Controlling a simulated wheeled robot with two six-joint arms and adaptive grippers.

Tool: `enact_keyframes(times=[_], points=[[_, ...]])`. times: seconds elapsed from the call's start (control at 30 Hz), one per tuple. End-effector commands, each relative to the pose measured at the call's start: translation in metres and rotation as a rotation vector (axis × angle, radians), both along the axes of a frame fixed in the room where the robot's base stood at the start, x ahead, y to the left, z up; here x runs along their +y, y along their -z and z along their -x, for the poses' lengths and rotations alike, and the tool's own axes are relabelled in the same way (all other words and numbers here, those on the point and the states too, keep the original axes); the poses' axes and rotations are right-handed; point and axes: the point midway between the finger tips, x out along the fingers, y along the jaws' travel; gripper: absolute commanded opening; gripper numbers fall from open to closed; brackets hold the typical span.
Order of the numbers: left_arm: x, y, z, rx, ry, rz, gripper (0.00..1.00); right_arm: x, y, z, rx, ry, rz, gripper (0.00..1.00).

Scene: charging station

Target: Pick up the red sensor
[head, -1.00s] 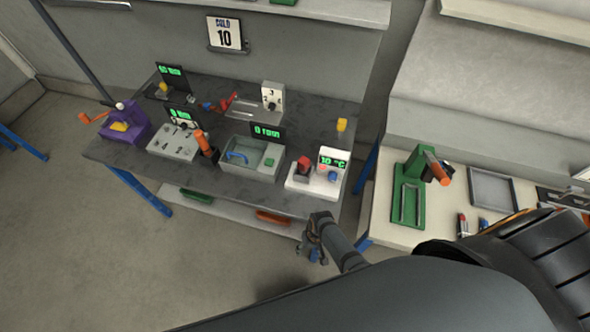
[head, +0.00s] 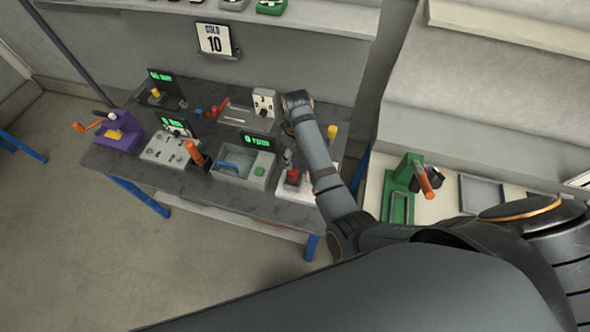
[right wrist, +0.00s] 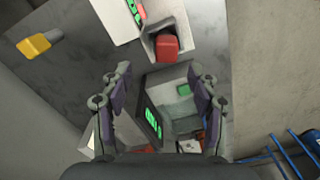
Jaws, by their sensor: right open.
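A red block (head: 293,175), likely the red sensor, sits in the white station (head: 303,193) at the right front of the dark table. It also shows in the right wrist view (right wrist: 166,47), at top centre beyond the fingertips. My right gripper (head: 288,160) hangs over the table just behind the block; its fingers are small and partly hidden by the arm in the head view. In the right wrist view the gripper (right wrist: 158,76) is open and empty, apart from the block. My left gripper is not in view.
The grey bin station (head: 246,162) with a dark green-lit display is close left of my right gripper. A yellow block (head: 332,131) stands at the table's right edge. A green press (head: 398,190) and a tray (head: 482,193) are on the light bench at right.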

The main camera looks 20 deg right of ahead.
Motion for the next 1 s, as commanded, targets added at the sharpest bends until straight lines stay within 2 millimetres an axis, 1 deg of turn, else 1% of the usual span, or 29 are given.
enact_keyframes(times=[0.07, 0.3, 0.4, 0.57, 0.67, 0.77, 0.9, 1.0], points=[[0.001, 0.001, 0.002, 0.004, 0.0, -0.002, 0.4, 0.0, 0.004, 0.001, 0.003, -0.002, 0.001, 0.6], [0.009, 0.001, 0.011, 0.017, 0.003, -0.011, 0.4, 0.0, 0.044, 0.001, 0.004, 0.001, 0.001, 0.6], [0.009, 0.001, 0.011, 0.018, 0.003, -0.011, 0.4, 0.001, 0.053, 0.0, 0.002, 0.001, 0.0, 0.6], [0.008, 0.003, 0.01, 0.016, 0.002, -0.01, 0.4, 0.001, 0.056, 0.0, 0.001, 0.002, -0.001, 0.6], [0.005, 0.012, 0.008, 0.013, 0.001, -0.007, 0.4, 0.003, 0.065, 0.0, 0.001, 0.002, -0.001, 0.6], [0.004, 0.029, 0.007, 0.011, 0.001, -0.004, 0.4, 0.006, 0.08, 0.0, 0.001, 0.002, -0.002, 0.6], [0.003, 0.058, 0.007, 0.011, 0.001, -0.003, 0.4, 0.01, 0.099, -0.001, 0.0, 0.002, -0.002, 0.6], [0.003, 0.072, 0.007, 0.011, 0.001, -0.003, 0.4, 0.009, 0.11, -0.001, -0.001, 0.002, -0.002, 0.6]])
